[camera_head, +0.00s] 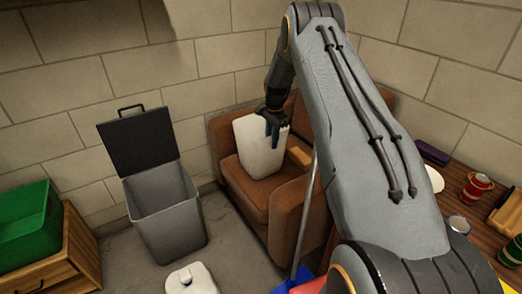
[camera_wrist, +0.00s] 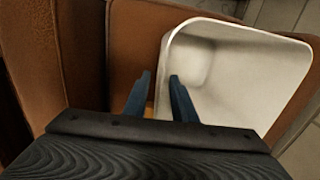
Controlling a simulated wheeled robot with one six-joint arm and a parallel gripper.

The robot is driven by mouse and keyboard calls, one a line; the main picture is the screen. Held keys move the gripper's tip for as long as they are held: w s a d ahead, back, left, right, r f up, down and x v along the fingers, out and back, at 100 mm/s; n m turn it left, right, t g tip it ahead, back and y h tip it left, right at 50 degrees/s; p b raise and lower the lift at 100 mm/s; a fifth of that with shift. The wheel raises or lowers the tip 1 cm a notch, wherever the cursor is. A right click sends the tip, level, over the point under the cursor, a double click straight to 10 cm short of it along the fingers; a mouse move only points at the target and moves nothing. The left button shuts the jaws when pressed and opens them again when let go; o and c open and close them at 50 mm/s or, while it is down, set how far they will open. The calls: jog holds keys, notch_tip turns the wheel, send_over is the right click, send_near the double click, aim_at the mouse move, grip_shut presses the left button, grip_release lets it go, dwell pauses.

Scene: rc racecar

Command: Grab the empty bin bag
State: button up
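The white bin bag (camera_head: 262,150) stands upright on the seat of the brown armchair, its top open and its inside looking empty. In the wrist view the bag (camera_wrist: 240,70) fills the right half, with its rim facing me. My gripper (camera_head: 272,125) is at the bag's upper edge. In the wrist view my gripper (camera_wrist: 160,76) has its two blue fingers apart, one outside the rim and one over the inside. A gap shows between the left finger and the bag's wall. Whether the right finger touches the wall is unclear.
The brown armchair (camera_head: 288,205) surrounds the bag with its arms and back. A grey bin (camera_head: 170,215) with its black lid (camera_head: 138,140) raised stands left on the floor. A green crate (camera_head: 28,225) sits on a wooden cabinet (camera_head: 75,255). A wooden table (camera_head: 462,205) with cans is right.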

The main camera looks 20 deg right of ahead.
grip_shut()
dwell(1.3)
